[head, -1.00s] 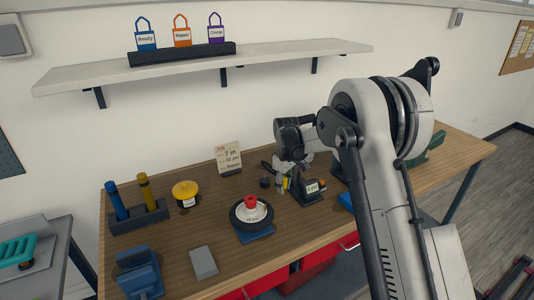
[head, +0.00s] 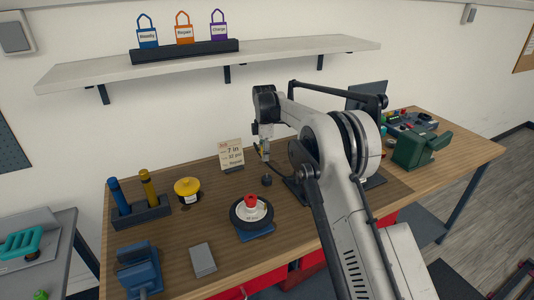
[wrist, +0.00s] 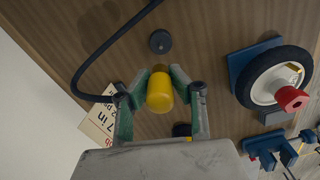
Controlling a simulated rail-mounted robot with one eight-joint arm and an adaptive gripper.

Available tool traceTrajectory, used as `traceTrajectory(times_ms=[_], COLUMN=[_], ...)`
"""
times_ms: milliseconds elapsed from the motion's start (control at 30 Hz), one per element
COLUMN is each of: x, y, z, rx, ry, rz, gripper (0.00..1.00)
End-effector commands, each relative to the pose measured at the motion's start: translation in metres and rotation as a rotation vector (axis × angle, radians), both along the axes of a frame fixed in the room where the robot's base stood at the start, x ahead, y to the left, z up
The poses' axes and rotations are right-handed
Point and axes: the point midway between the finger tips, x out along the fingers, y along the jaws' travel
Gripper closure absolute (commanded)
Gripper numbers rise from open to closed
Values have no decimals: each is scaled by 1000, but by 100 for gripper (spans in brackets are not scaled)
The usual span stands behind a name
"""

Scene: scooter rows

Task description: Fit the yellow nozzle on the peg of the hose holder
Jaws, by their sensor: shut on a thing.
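The yellow nozzle (wrist: 159,92) is held between the green-edged fingertips of my gripper (wrist: 160,88) in the wrist view. A black hose (wrist: 103,45) curves past on the left. In the head view my gripper (head: 263,154) points down above the bench, in front of the small card. A small dark round piece (head: 266,180), which looks like the hose holder with its peg, stands on the bench below and apart from the nozzle. It also shows in the wrist view (wrist: 160,41), beyond the fingertips. The peg's shape is hard to make out from above.
A wheel (head: 251,211) on a blue stand lies in front, left of the holder. A card (head: 231,154) stands behind. A yellow-topped pot (head: 187,189), a rack with blue and yellow handles (head: 140,215) and a grey block (head: 203,260) are further left. A shelf (head: 220,63) hangs above.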

Motion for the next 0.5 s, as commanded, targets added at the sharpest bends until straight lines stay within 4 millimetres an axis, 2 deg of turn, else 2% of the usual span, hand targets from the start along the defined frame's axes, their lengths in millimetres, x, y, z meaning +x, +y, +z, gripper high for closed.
traceTrajectory(times_ms=[33,267,500], x=[1,1,0], y=[-6,-8,-7], z=[1,-7,-26], rx=[-3,-5,-3], ry=[1,2,1], rz=[-5,-8,-6], gripper=[100,100,100])
